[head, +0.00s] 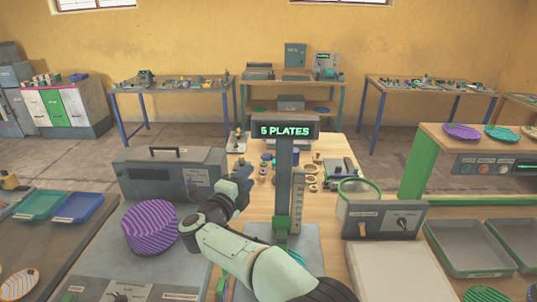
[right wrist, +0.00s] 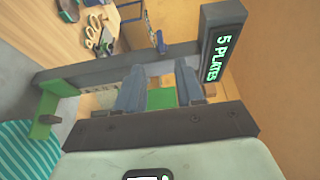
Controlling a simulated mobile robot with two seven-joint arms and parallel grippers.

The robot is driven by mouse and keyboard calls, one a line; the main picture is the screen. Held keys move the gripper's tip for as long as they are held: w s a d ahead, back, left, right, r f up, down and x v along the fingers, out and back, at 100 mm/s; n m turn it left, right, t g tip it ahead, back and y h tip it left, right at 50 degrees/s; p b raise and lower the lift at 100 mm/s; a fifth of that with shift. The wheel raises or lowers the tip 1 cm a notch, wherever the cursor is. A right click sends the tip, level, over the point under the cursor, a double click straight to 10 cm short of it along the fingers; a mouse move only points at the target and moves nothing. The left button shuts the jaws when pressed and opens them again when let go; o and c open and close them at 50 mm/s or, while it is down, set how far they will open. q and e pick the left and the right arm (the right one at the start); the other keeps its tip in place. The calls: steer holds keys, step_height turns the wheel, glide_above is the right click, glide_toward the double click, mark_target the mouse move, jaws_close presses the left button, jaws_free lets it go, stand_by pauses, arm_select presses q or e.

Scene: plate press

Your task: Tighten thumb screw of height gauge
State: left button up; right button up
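The height gauge stands upright in the head view, with a dark post (head: 284,180), a "5 PLATES" display (head: 285,130) on top and a pale scale (head: 297,205) beside it. Its green slider (head: 282,224) sits low on the post. In the right wrist view the post (right wrist: 100,67) runs across, with the display (right wrist: 224,50) at right and green slider parts (right wrist: 62,82) at left. My right gripper (head: 243,174) is left of the post; its fingers (right wrist: 160,82) are apart, with nothing held. My left gripper is out of view.
A purple striped stack (head: 150,227) stands left of my right arm, before a grey box (head: 170,176). Small parts lie on the wooden table behind. Grey trays (head: 468,248) are at right.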

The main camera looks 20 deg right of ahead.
mark_target(265, 155)
steer(key=p+x, duration=0.1)
steer(key=x, duration=0.2)
steer(key=p+x, duration=0.1)
steer(key=x, duration=0.3)
steer(key=p+x, duration=0.1)
steer(key=x, duration=0.3)
steer(key=shift+w+r+p, duration=0.15)
steer(key=shift+r+p, duration=0.1)
steer(key=shift+p, duration=0.05)
steer(key=shift+w+d+f, duration=0.2)
steer(key=shift+w+d, duration=0.25)
steer(key=shift+d, duration=0.1)
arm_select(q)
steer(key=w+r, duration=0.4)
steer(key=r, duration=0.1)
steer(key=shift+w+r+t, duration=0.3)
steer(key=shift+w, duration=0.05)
arm_select(e)
steer(key=shift+s, duration=0.1)
steer(key=shift+c, duration=0.6)
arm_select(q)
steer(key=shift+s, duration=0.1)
arm_select(e)
jaws_close()
